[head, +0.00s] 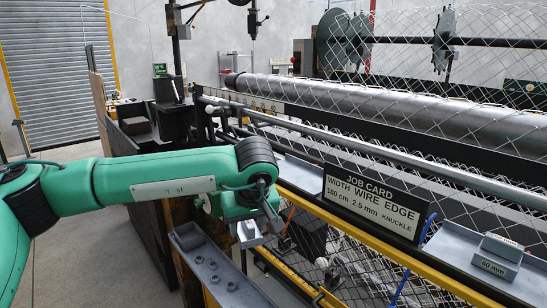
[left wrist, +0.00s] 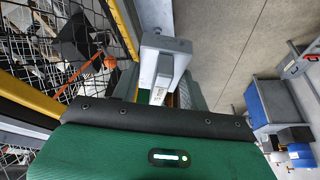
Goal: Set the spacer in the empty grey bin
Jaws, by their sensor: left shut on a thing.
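My left gripper (head: 265,217) is at the end of the green arm, over the machine's front edge. It is shut on a small light grey block, the spacer (head: 248,235), which hangs below the wrist. The spacer also shows in the left wrist view (left wrist: 166,43), where the finger contact is hard to make out. A grey tray with an empty-looking section, perhaps the grey bin (head: 187,237), lies below and left of the gripper. Its inside is only partly visible. My right gripper is in neither view.
Several round grey pieces (head: 213,265) lie nearer on the tray. A job card sign (head: 375,205) stands to the right. Beyond it, a grey block marked 60 mm (head: 497,262) sits on a ledge. Chain-link mesh and a long roller (head: 400,105) fill the back.

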